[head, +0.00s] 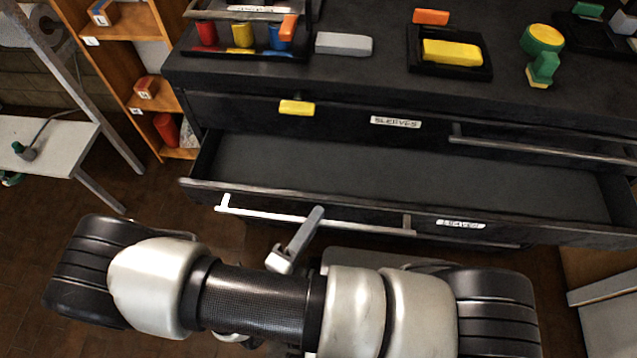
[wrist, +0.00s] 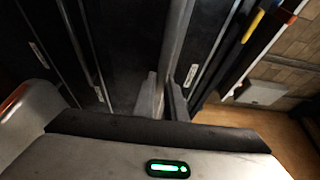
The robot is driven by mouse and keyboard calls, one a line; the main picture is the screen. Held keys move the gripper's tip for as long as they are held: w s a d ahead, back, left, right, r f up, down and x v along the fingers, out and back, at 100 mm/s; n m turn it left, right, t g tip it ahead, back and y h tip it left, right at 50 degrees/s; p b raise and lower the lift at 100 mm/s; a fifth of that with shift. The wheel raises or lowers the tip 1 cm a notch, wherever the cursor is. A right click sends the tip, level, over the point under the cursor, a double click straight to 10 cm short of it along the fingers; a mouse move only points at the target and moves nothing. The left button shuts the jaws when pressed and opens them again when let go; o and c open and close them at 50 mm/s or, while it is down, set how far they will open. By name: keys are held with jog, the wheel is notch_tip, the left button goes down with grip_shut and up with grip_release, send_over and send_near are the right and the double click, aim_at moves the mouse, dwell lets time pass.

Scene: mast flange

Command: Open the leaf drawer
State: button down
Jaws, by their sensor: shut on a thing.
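The leaf drawer (head: 335,195) is the lower drawer of the dark cabinet in the head view. It stands pulled out, with its bare, empty floor showing. Its front carries a small label (head: 460,224), too blurred to read surely, and a long bar handle (head: 262,213). My gripper (head: 317,214) is at the middle of this handle, shut on it. In the wrist view my gripper (wrist: 163,98) has its fingers on either side of the bar handle (wrist: 176,55).
The drawer labelled SLEEVES (head: 395,122) above is shut, with a yellow block (head: 297,108) at its front. The cabinet top holds a grey block (head: 344,44), a black tray (head: 482,71) with a yellow block, and a green-yellow part (head: 543,68). Shelves (head: 150,100) and a bench (head: 55,140) stand left.

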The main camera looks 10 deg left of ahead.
jog(key=s+b, duration=0.1)
jog(key=s, duration=1.2)
jog(key=c, duration=1.8)
grip_release()
jog(key=shift+w, duration=0.1)
jog(key=shift+s, duration=0.2)
